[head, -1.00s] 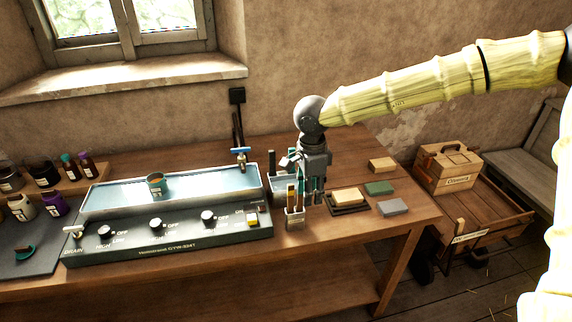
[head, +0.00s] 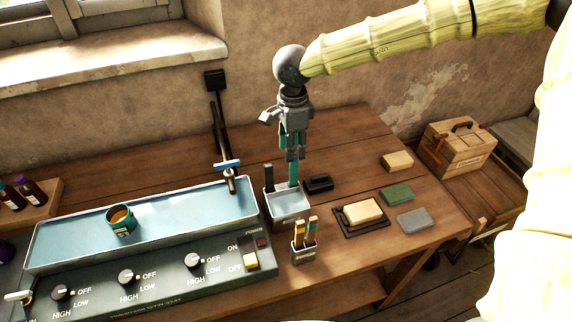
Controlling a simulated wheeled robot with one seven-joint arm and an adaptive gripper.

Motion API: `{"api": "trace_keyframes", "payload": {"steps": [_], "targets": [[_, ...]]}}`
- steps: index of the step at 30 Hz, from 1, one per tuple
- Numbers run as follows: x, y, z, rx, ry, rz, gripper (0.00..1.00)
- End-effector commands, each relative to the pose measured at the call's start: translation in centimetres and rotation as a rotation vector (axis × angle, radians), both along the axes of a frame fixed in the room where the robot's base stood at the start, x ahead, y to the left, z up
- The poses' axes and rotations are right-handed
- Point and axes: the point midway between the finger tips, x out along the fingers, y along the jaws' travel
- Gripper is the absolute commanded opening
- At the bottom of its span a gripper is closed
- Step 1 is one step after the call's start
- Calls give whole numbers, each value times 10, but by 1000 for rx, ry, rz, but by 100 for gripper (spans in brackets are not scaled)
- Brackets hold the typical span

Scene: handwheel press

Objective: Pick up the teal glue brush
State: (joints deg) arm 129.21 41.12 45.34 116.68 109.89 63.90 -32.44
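The teal glue brush (head: 293,173) shows as a narrow upright teal length in the head view. Its lower end meets the light blue tub (head: 289,207) on the workbench, and the tub's wall or rim hides anything below that. My gripper (head: 295,156) points down directly above the tub, with its fingertips at the upper part of the teal length. The fingers look close together, but I cannot tell whether they touch the brush. A dark upright handle (head: 268,177) stands in the tub, left of the brush.
A cup of brushes (head: 304,252) stands in front of the tub. A black block (head: 319,184) and a soap dish (head: 347,224) are to the right. The trough with a tap (head: 229,172) is close on the left.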

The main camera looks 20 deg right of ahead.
Motion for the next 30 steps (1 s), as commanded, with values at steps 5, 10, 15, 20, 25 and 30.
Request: {"api": "trace_keyframes", "payload": {"steps": [5, 10, 15, 20, 25, 30], "targets": [[-13, 2, -3, 1, -11, 4, 38], [-15, 1, -24, 1, -12, 4, 38], [-1, 0, -51, 1, 1, 0, 38], [8, -1, -65, 0, 9, 1, 38], [8, -6, -82, -1, 11, -1, 38], [7, -8, -100, 0, 9, -1, 38]]}}
